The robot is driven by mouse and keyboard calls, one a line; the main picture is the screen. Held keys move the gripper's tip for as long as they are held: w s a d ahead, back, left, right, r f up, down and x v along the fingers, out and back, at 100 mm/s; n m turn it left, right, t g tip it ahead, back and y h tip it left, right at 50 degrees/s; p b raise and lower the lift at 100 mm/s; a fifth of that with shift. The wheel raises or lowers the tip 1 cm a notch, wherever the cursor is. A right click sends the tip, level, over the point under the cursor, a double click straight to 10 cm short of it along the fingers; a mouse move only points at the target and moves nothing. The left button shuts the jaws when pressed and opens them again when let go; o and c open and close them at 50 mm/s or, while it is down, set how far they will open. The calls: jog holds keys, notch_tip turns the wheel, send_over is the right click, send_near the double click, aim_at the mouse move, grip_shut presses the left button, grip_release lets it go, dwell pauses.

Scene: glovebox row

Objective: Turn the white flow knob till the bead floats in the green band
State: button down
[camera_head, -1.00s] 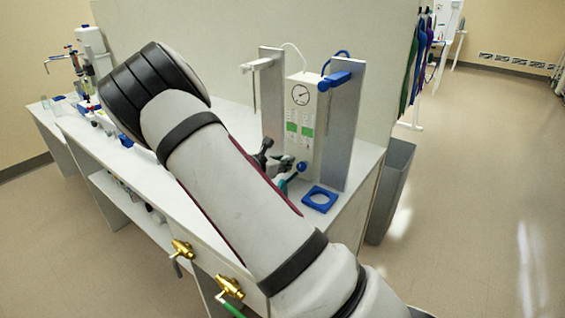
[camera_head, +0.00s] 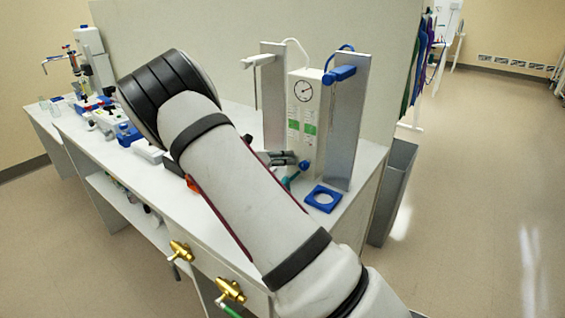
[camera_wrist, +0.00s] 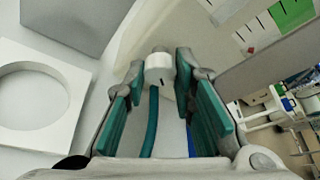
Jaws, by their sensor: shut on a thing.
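The white flow knob (camera_wrist: 158,70) is between my fingertips in the wrist view, with a dark mark on its face. My gripper (camera_wrist: 160,72) is shut on it, one teal-padded finger on each side. In the head view my gripper (camera_head: 291,161) is at the lower front of the flow panel (camera_head: 302,150), and the white knob is hidden there. The panel carries two green bands (camera_head: 293,125) below a round gauge (camera_head: 304,91). In the wrist view a green band (camera_wrist: 291,12) shows at the upper right, with a small red spot (camera_wrist: 250,49) lower on the scale, possibly the bead.
A blue knob (camera_head: 304,164) is just right of my gripper. Grey uprights (camera_head: 347,125) flank the panel. A blue square holder (camera_head: 322,199) and a white plate with a round hole (camera_wrist: 77,120) lie close by. Teal tubing (camera_wrist: 150,125) runs below the knob.

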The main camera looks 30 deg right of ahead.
jog(key=shift+f+n, duration=0.15)
jog(key=shift+n, duration=0.45)
jog(key=c, duration=1.3)
grip_release()
jog(key=shift+c, duration=0.2)
jog(key=shift+a, duration=0.15)
jog(key=w+v, duration=0.1)
jog(key=v, duration=1)
jog(key=shift+s+a, duration=0.3)
jog(key=shift+a, duration=0.1)
